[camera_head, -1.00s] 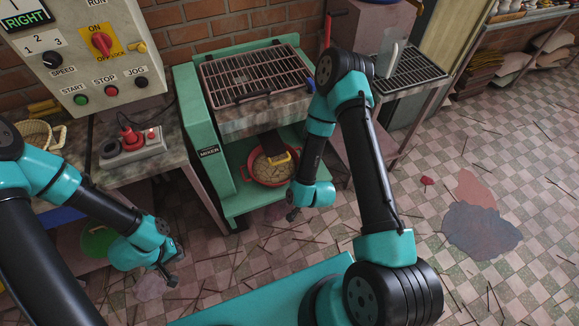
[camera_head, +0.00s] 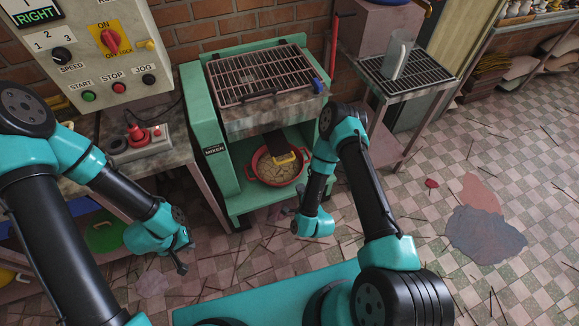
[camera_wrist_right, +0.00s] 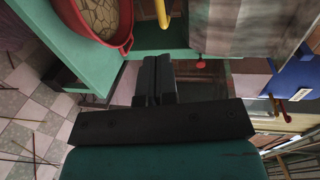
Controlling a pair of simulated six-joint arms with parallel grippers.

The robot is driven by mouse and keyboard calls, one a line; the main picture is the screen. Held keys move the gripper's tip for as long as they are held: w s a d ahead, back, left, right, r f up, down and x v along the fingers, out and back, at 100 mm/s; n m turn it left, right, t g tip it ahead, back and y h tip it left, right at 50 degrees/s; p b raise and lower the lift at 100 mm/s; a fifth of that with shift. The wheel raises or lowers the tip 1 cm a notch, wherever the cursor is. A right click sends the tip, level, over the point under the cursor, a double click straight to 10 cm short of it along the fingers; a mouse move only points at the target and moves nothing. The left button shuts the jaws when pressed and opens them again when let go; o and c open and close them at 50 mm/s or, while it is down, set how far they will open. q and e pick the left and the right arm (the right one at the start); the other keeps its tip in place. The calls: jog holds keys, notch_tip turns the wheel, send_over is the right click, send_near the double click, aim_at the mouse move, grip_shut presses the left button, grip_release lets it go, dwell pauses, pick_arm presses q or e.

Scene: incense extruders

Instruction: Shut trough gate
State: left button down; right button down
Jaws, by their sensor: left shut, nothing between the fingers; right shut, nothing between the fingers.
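The green mixer (camera_head: 213,152) stands against the brick wall with a grated stained trough (camera_head: 262,118) on top. Below the trough a dark chute plate with a yellow handle (camera_head: 283,160) reaches over a red basin (camera_head: 249,170); I cannot tell whether this is the gate or how far it is shut. The yellow handle also shows at the top of the right wrist view (camera_wrist_right: 161,14), beyond the fingers. My right gripper (camera_head: 290,213) is shut and empty, low and in front of the mixer, apart from the handle. My left gripper (camera_head: 182,270) is shut and empty at the lower left.

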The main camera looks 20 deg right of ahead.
jog(key=x, duration=1.4)
